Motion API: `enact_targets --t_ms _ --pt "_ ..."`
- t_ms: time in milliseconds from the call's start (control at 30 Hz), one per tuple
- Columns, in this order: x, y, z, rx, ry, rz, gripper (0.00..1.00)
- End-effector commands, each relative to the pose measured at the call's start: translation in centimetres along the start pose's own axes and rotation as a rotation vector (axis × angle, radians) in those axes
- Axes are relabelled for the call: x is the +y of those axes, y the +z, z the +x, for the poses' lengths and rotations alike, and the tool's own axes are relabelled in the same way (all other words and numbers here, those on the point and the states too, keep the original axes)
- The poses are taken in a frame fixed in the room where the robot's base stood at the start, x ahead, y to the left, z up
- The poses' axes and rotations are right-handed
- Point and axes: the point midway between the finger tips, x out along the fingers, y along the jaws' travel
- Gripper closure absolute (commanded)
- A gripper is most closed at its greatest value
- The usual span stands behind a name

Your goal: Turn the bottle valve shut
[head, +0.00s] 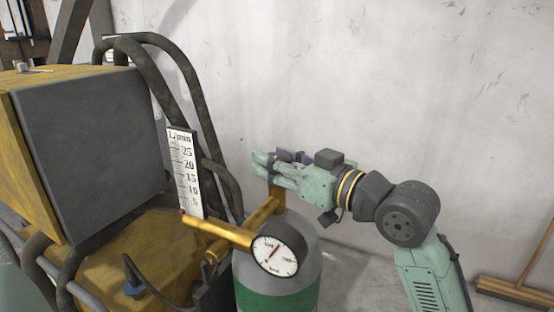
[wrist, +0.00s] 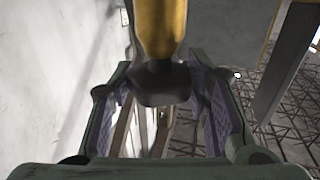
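The gas bottle (head: 305,262) stands upright, grey with a green band, below my gripper. A brass valve and regulator pipe (head: 262,207) rises from its top and carries a round white gauge (head: 275,253). My gripper (head: 264,167) lies sideways at the top of the valve and hides its upper end. In the wrist view, a brass valve body (wrist: 161,25) ends in a dark knob (wrist: 161,84) between my two purple-padded fingers. The fingers are apart, with gaps seen on both sides of the knob.
A yellow and grey machine (head: 95,140) with thick dark hoses (head: 180,75) stands at the left. A flow scale (head: 185,172) rises beside the brass pipe. A white wall (head: 400,70) is behind.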

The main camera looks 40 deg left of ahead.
Motion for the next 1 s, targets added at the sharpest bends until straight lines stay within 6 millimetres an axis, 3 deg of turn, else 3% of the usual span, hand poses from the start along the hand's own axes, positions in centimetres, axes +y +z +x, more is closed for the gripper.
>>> enact_targets --t_ms 400,1000 --pt "0.01 -0.01 -0.02 0.0 0.0 0.0 0.86" --pt "0.0 0.02 -0.01 0.0 0.132 0.0 0.86"
